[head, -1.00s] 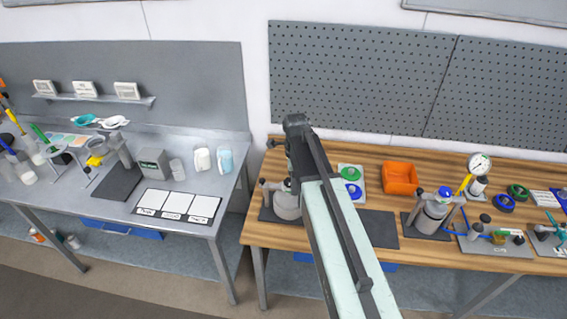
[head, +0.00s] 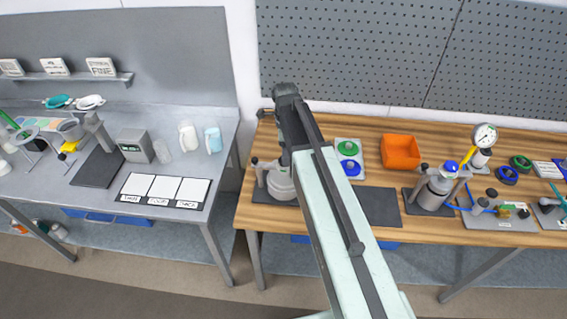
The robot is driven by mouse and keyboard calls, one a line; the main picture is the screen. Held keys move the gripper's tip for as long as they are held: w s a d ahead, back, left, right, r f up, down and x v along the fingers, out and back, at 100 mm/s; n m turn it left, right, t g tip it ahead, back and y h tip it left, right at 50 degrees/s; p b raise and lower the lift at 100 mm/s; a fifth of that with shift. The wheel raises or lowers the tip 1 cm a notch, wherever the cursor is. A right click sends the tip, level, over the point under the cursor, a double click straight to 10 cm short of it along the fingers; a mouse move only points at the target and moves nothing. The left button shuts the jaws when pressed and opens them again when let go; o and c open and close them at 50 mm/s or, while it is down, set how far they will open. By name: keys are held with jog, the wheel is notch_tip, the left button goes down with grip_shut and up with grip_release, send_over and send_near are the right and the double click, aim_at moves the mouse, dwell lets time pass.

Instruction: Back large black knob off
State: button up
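A grey drum-like vessel (head: 281,184) stands on a dark mat at the left end of the wooden bench. A small dark knob-like part (head: 257,164) shows at its left side, and my arm covers its right side and top. A second grey vessel (head: 434,192) with a blue top and dark side parts stands further right. I cannot tell which dark part is the large black knob. My arm reaches over the bench beside the left vessel. The fingers of my gripper are not clearly visible, and I see nothing held.
A gauge (head: 485,135) and small fittings crowd the bench's right end. A grey table (head: 191,222) stands left, across a gap.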

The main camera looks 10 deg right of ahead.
notch_tip(320, 180, down, 3)
jog(key=shift+f+b, duration=0.1)
jog(key=shift+b, duration=0.75)
jog(key=shift+r, duration=0.2)
jog(key=c, duration=1.4)
